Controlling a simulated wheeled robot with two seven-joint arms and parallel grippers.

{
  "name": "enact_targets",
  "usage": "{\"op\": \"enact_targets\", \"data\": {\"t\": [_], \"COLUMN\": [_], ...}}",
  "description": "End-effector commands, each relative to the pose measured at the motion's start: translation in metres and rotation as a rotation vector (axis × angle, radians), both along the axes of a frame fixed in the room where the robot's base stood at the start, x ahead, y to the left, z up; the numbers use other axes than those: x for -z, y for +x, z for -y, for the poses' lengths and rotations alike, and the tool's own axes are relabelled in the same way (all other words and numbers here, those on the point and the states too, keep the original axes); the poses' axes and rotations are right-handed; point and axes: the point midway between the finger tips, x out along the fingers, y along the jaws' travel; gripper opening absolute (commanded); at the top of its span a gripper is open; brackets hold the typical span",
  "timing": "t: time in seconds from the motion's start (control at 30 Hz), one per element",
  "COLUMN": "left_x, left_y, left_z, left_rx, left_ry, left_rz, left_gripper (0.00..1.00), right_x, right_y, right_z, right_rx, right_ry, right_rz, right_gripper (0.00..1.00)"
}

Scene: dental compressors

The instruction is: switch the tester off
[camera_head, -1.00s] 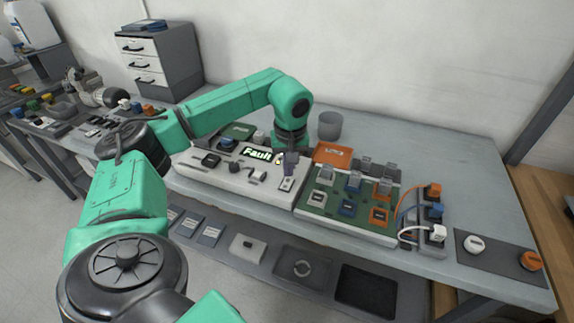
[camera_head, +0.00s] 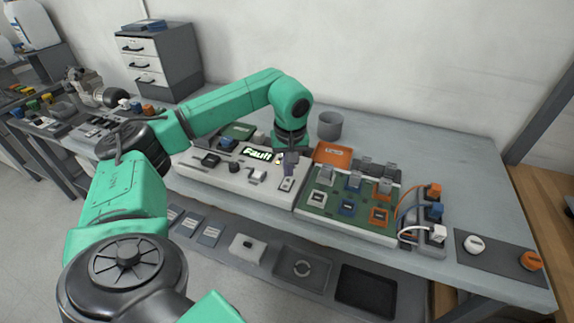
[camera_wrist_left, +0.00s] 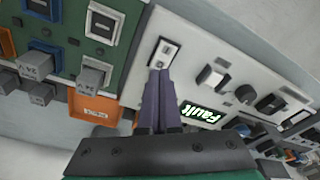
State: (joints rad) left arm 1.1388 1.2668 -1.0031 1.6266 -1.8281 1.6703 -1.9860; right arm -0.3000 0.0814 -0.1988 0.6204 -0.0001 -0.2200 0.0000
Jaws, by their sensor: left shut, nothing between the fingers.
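The tester (camera_head: 226,175) is a pale panel on the bench with a lit display (camera_head: 257,153) reading "Fault". A small switch (camera_head: 287,183) on a light plate sits near its right end. In the left wrist view the switch (camera_wrist_left: 164,52) is just beyond my fingertips. My left gripper (camera_head: 289,170) is shut and empty, pointing down over the plate; it also shows in the wrist view (camera_wrist_left: 158,72). The fingertips are at the plate's near edge; I cannot tell whether they touch it. My right gripper is out of view.
A green board (camera_head: 331,207) with grey, blue and orange modules lies right of the tester. An orange tray (camera_head: 331,153) and a grey cup (camera_head: 330,125) stand behind. The bench's back right is clear.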

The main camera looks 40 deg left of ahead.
Motion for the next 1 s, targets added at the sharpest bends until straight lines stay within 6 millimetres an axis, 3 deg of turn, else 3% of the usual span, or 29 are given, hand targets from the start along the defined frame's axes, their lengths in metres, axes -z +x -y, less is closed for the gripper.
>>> {"op": "enact_targets", "data": {"t": [1.0], "left_x": [0.0084], "left_y": [0.0000], "left_z": [0.0000], "left_rx": [0.000], "left_ry": [0.000], "left_rz": [0.000], "left_gripper": [0.00], "right_x": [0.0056], "right_y": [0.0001], "right_z": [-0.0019], "right_rx": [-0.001], "right_ry": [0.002], "right_rz": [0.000], "right_gripper": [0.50]}}
